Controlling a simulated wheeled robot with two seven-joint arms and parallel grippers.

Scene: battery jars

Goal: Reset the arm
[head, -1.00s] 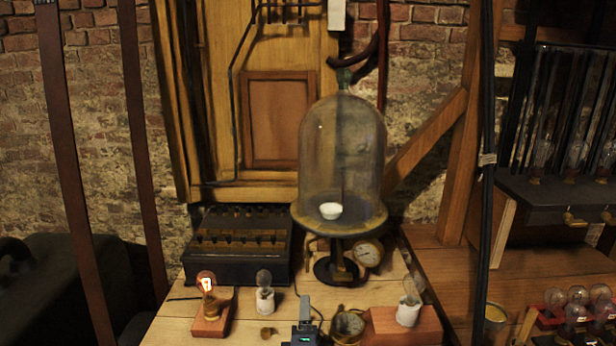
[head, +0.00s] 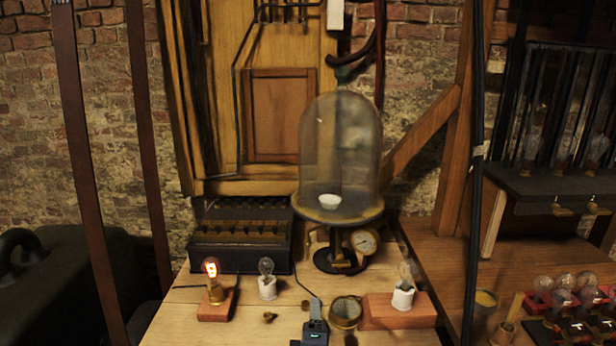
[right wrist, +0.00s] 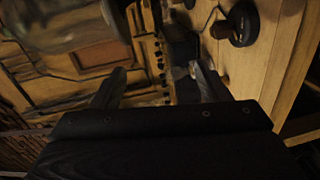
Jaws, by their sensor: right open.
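My right gripper (head: 314,303) shows at the bottom middle of the head view, a dark body with a green light and a grey tip. It is above the front of the wooden table (head: 170,325). In the right wrist view its two dark fingers stand apart, with nothing seen held between them (right wrist: 158,80). My left gripper is not in view.
Left of the gripper are a lit bulb (head: 211,270) and an unlit bulb (head: 267,265). Right are a brass ring-shaped part (head: 346,312) and a bulb on a red block (head: 380,312). Behind stand a dark switch box (head: 240,258) and a bell jar (head: 340,150).

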